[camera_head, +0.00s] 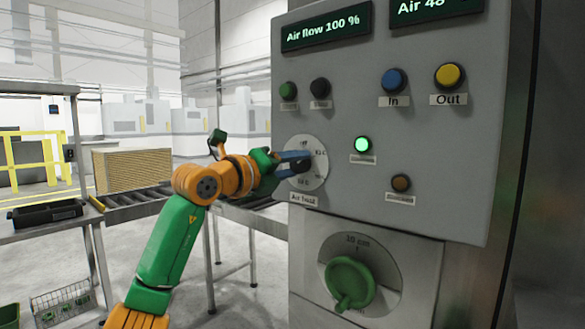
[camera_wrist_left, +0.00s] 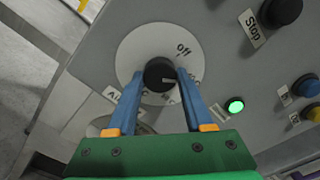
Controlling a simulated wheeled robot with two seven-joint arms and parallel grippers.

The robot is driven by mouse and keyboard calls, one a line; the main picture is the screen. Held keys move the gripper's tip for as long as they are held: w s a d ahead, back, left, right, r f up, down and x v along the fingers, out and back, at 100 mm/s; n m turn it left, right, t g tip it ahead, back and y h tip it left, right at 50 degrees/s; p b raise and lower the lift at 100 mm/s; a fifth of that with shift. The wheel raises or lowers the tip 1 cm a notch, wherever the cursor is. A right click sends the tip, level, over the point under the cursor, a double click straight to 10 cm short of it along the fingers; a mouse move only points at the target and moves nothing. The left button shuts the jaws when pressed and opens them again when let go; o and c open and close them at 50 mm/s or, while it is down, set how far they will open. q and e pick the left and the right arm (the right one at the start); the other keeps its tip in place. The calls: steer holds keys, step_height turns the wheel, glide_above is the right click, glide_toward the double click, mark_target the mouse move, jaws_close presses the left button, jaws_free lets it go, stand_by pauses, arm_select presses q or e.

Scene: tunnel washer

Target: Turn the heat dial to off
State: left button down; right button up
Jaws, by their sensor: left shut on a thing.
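The heat dial is a black knob (camera_wrist_left: 159,73) on a round white scale plate (camera_head: 315,177), on the grey control panel. In the wrist view "off" is printed above and right of the knob. My left gripper (camera_head: 299,162), with blue fingers, is shut on the knob, one finger at each side. It also shows in the wrist view (camera_wrist_left: 160,82). In the head view the fingers partly hide the knob and the scale. My right gripper is not in view.
A lit green lamp (camera_head: 363,144) and blue (camera_head: 394,80) and yellow (camera_head: 449,75) buttons are on the same panel. A roller conveyor (camera_head: 135,198) is behind my arm at the left.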

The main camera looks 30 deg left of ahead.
arm_select(q)
steer(key=n, duration=0.5)
steer(key=shift+r+n+b, duration=0.1)
steer(key=shift+n+b, duration=0.2)
steer(key=shift+n, duration=2.2)
steer(key=shift+c, duration=1.5)
jaws_free()
steer(key=shift+b, duration=0.3)
steer(key=s+b, duration=0.2)
steer(key=shift+s+a+f, duration=0.15)
steer(key=shift+s+f, duration=0.15)
steer(key=shift+f, duration=0.1)
steer(key=s, duration=0.1)
steer(key=s+b, duration=0.1)
steer(key=s, duration=0.2)
steer(key=shift+s+a+r, duration=0.15)
steer(key=shift+s+r, duration=0.05)
steer(key=shift+r, duration=0.1)
